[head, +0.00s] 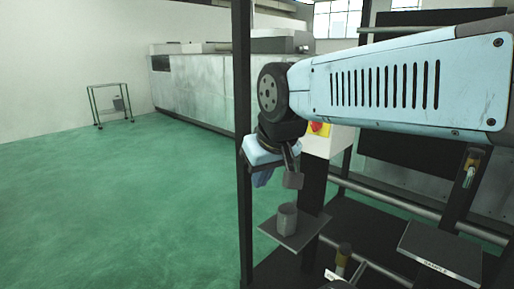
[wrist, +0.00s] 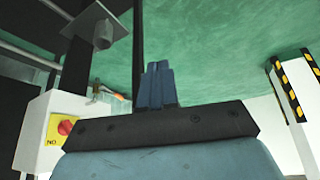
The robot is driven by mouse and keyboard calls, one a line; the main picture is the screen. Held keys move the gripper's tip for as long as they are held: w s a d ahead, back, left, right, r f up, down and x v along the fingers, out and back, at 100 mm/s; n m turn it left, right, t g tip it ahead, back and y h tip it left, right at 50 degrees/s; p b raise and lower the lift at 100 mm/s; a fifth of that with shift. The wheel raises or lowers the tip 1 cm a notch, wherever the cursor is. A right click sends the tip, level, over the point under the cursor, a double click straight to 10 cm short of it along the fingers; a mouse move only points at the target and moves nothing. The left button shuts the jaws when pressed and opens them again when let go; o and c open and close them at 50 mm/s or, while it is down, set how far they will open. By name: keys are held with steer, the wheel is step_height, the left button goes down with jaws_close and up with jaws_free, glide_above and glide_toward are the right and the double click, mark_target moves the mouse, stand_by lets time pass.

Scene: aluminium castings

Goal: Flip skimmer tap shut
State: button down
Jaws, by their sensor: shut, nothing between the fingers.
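A small metal tap (wrist: 100,92) with an orange-red lever end sticks out beside the white switch box in the wrist view. It lies to the left of my fingertips, apart from them. The lever's exact position is too small to tell. I cannot make out this tap in the head view, where my wrist covers part of that area. My gripper (wrist: 157,68) is shut and empty, its blue fingers together. In the head view my gripper (head: 262,178) hangs below the wrist, in front of the dark frame post.
The white box carries a red and yellow switch (wrist: 66,127). A grey cup (head: 287,219) stands on a small plate (head: 304,238) below my gripper. A dark upright post (head: 243,90) is close by. Striped posts (wrist: 288,90) stand right. Green floor is clear at left.

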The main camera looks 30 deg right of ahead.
steer(key=w+d+r+n+g, duration=0.1)
steer(key=w+d+n, duration=0.6)
steer(key=w, duration=0.3)
steer(key=w+d+r+n+h, duration=0.1)
steer(key=w+d+n, duration=0.55)
steer(key=w, duration=0.25)
steer(key=w+d+r+n+g, duration=0.1)
steer(key=w+d+n, duration=0.65)
steer(key=w, duration=0.25)
steer(key=x, duration=0.9)
steer(key=a+x, duration=0.1)
steer(key=x, duration=0.3)
steer(key=shift+w+f, duration=0.3)
steer(key=shift+w, duration=0.05)
steer(key=shift+d, duration=0.1)
